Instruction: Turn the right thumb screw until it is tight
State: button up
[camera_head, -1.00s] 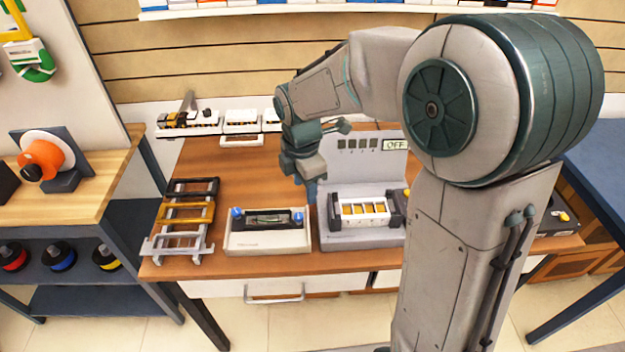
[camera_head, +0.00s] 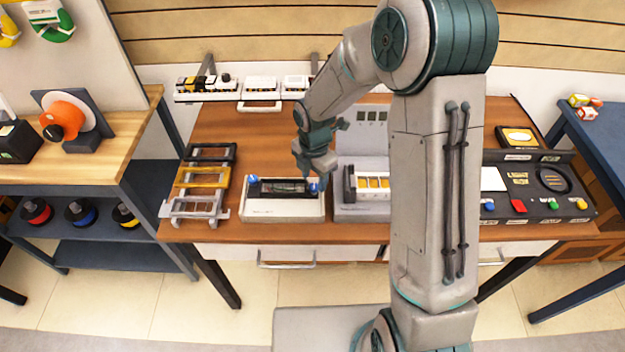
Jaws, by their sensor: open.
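A white box-shaped device (camera_head: 285,211) with a dark recessed window (camera_head: 283,187) sits on the wooden table. The left blue thumb screw (camera_head: 252,186) stands at the left end of its top. The right blue thumb screw (camera_head: 313,189) is at the right end. My gripper (camera_head: 314,178) points down over the right thumb screw, with its fingers close above or around it. It is open. I cannot tell whether the fingers touch the screw, as the gripper partly covers it.
A grey station (camera_head: 362,212) with a framed yellow panel stands just right of the device, partly behind my arm. A stack of metal frames (camera_head: 202,188) stands to the left. A control panel (camera_head: 536,205) with buttons is at the right. Bare tabletop lies behind the device.

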aim_at(314, 190)
jog(key=shift+f, duration=1.2)
jog(key=c, duration=1)
jog(key=shift+a, duration=0.15)
